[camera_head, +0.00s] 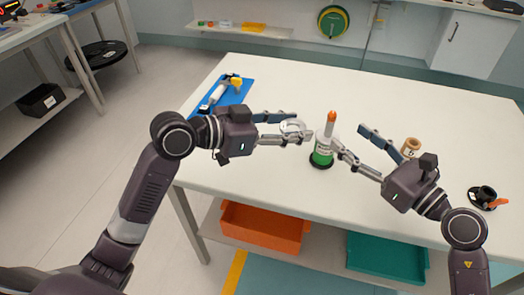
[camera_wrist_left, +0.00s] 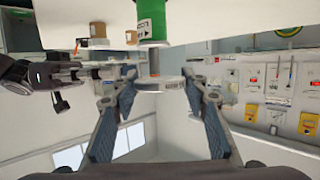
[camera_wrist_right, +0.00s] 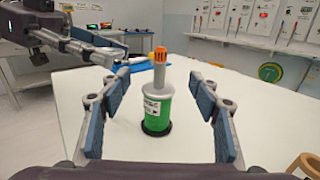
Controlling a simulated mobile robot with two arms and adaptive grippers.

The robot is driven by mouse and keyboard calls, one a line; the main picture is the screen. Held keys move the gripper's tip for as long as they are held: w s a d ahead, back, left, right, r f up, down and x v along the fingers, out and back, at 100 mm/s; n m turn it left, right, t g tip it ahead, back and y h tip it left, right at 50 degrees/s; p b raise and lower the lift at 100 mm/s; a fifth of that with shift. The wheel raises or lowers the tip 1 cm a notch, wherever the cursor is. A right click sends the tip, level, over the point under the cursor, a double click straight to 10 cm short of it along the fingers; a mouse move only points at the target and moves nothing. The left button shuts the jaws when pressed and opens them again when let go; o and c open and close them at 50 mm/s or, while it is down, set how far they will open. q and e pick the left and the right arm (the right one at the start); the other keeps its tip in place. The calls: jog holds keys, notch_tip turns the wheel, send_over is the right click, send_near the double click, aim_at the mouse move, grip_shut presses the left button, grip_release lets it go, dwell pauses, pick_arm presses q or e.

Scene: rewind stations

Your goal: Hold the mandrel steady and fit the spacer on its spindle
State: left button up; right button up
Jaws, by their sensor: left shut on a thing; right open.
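The mandrel (camera_head: 322,150) stands upright on the white table, with a green and white body, a black base and an orange-tipped spindle (camera_head: 331,118). My left gripper (camera_head: 303,128) is shut on the spacer (camera_head: 292,126), a pale ring, left of the mandrel. The spacer also shows between the fingers in the left wrist view (camera_wrist_left: 158,86), with the mandrel (camera_wrist_left: 152,20) beyond it. It looks apart from the spindle. My right gripper (camera_head: 348,136) is open at the mandrel's right. In the right wrist view the mandrel (camera_wrist_right: 156,105) stands between its spread fingers, not gripped.
A brown roll (camera_head: 411,147) stands behind my right gripper. A black cup-like item (camera_head: 485,195) with an orange part is at the right. A blue mat (camera_head: 243,88) with a tool lies at the back left. An orange bin (camera_head: 262,228) and a teal bin (camera_head: 385,258) sit below the table.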

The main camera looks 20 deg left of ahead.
pick_arm(q)
jog(key=shift+n+t+y, duration=0.6)
jog(key=shift+n, duration=0.1)
jog(key=w+d+r, duration=0.1)
jog(key=d+r, duration=0.1)
jog(key=r, duration=0.1)
jog(key=w+d+r, duration=0.2)
jog(key=d+r, duration=0.1)
jog(key=r, duration=0.1)
jog(key=w+d+r, duration=0.2)
jog(key=r, duration=0.1)
jog(key=shift+w+d+r, duration=0.2)
jog(key=shift+w+r, duration=0.05)
jog(key=shift+r, duration=0.05)
jog(key=shift+w+d+r, duration=0.15)
jog(key=shift+d+r, duration=0.15)
jog(key=shift+r, duration=0.2)
pick_arm(e)
send_near(332, 152)
jog(key=x, duration=0.5)
pick_arm(q)
jog(key=shift+w, duration=0.1)
pick_arm(e)
jog(key=x, duration=0.6)
jog(key=shift+w+a+f, duration=0.1)
jog(key=shift+w+a, duration=0.35)
jog(key=shift+a, duration=0.1)
